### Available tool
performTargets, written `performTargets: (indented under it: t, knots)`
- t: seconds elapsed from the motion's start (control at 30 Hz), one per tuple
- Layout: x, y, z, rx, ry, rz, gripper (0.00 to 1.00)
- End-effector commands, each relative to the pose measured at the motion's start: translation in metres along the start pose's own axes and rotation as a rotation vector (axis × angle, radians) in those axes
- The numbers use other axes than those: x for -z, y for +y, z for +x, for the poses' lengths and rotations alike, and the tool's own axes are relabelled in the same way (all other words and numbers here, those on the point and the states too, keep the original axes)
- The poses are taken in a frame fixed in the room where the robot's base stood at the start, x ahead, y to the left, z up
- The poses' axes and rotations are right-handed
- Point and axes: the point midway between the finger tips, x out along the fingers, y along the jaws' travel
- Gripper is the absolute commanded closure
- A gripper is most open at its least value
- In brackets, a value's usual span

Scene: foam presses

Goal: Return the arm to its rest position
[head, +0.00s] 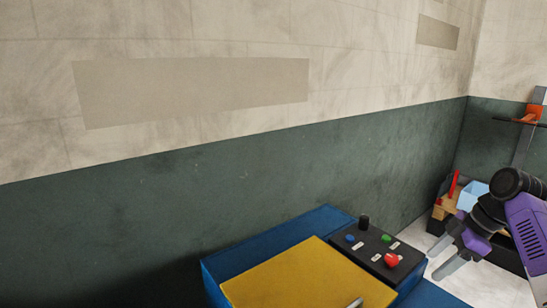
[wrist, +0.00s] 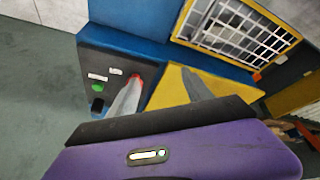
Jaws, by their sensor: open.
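My gripper (head: 447,258) is at the right of the head view, on my purple and black arm. Its two fingers are apart with nothing between them. It is just right of the press's control panel (head: 374,248), apart from it in the head view. In the wrist view the two grey fingers of my gripper (wrist: 160,95) point toward the blue press, one over the panel (wrist: 97,75) and one over the yellow plate (wrist: 172,90). The red button (head: 392,260) is partly hidden by a finger in the wrist view.
The blue press (head: 318,222) with its yellow plate (head: 300,280) stands against the green and beige wall (head: 250,190). A light blue bin (head: 472,195) and a red item (head: 453,185) are behind my arm. A yellow-framed grid (wrist: 236,30) shows in the wrist view.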

Motion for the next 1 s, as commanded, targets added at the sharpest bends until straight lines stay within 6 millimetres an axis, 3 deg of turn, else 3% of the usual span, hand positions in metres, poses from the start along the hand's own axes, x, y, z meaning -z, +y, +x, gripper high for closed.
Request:
performTargets:
  t: [0.27, 0.4, 0.53, 0.77, 1.0]
  knots:
    - [0.013, 0.056, -0.017, -0.288, 0.033, 0.155, 0.41]
    - [0.02, 0.075, -0.009, -0.446, 0.096, 0.256, 0.41]
    - [0.03, 0.081, 0.01, -0.592, 0.189, 0.363, 0.41]
    - [0.047, 0.055, 0.048, -0.804, 0.401, 0.548, 0.41]
    - [0.055, -0.011, 0.076, -0.945, 0.609, 0.698, 0.41]
